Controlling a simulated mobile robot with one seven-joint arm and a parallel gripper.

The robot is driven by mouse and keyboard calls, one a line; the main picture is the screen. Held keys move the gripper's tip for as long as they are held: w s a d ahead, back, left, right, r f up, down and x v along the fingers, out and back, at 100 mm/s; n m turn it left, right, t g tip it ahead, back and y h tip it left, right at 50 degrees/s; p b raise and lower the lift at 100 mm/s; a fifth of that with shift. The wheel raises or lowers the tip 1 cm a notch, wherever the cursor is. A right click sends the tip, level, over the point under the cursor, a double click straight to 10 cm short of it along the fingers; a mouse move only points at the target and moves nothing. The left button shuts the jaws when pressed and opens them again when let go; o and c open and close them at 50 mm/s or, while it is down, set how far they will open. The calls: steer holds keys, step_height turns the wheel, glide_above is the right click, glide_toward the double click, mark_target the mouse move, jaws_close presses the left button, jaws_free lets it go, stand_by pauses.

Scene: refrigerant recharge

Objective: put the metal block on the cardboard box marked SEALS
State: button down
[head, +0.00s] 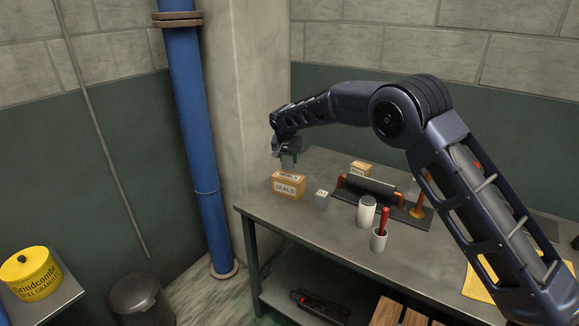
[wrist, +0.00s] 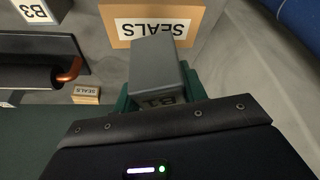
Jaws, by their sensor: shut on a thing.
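My gripper (head: 287,153) is shut on a grey metal block (head: 287,162), whose side reads B1 in the wrist view (wrist: 155,65). The larger cardboard box (head: 288,188) marked SEALS stands at the bench's left end, and its label shows upside down in the wrist view (wrist: 120,30). The block is over this box in the head view; I cannot tell whether they touch. In the wrist view the block overlaps the box's lower edge. A smaller cardboard box (head: 360,168) farther back also reads SEALS in the wrist view (wrist: 86,96).
Another metal block (head: 321,199), marked B3 in the wrist view (wrist: 38,11), stands right of the larger box. A dark roller fixture (head: 370,186), a white canister (head: 366,211) and a cup (head: 379,240) with a red-handled tool stand farther right on the bench (head: 310,235). A blue pipe (head: 195,120) runs left.

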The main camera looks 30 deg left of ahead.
mark_target(289, 165)
steer(key=shift+f, duration=1.75)
steer(key=shift+f, duration=0.1)
steer(key=c, duration=0.8)
jaws_free()
steer(key=shift+f, duration=0.15)
steer(key=v, duration=1.2)
